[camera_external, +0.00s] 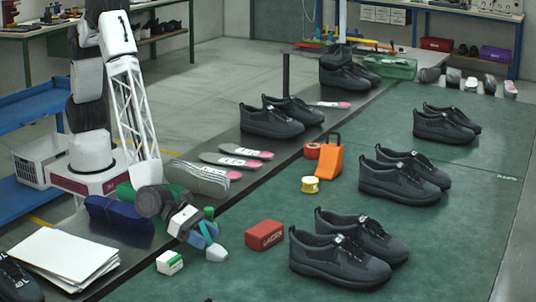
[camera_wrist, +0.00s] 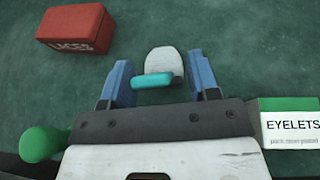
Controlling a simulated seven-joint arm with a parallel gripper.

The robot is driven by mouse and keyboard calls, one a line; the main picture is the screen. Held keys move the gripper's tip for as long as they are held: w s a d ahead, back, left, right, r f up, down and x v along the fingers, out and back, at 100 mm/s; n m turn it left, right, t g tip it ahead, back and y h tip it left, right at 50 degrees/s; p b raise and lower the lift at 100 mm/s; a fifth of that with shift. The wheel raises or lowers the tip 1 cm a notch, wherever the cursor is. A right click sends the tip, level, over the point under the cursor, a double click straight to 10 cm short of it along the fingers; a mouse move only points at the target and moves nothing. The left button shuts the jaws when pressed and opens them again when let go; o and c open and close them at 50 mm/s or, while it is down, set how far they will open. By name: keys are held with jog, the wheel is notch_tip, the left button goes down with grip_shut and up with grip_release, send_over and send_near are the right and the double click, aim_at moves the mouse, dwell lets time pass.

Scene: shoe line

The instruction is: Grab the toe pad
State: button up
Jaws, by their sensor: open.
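A pale grey rounded pad, which looks like the toe pad (camera_wrist: 164,62), lies just ahead of my gripper (camera_wrist: 161,84) in the wrist view. A teal bar (camera_wrist: 152,80) lies across its near side, between my two blue fingers; whether it is part of the pad I cannot tell. The fingers are open, with gaps visible beside the bar. In the external view the pale pad (camera_external: 217,253) is on the green mat, just below and right of my gripper (camera_external: 206,235). The fingers partly cover the teal piece there.
A red laces box (camera_external: 264,235) lies right of my gripper, and a white and green eyelets box (camera_external: 169,262) lies left. A green rounded object (camera_wrist: 42,143) is close by. Dark shoes (camera_external: 348,248) stand further right on the mat (camera_external: 440,240).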

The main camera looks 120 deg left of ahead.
aim_at(203, 224)
jog(key=c, duration=1)
jog(key=shift+r, duration=0.1)
jog(key=shift+r, duration=1.6)
jog(key=shift+s+a+r, duration=0.1)
jog(key=shift+s+r, duration=0.05)
jog(key=shift+s, duration=0.15)
jog(key=s+a, duration=0.3)
jog(key=s, duration=0.4)
jog(key=s+a+r, duration=0.1)
jog(key=s+a, duration=0.2)
jog(key=s, duration=0.4)
jog(key=shift+r, duration=0.2)
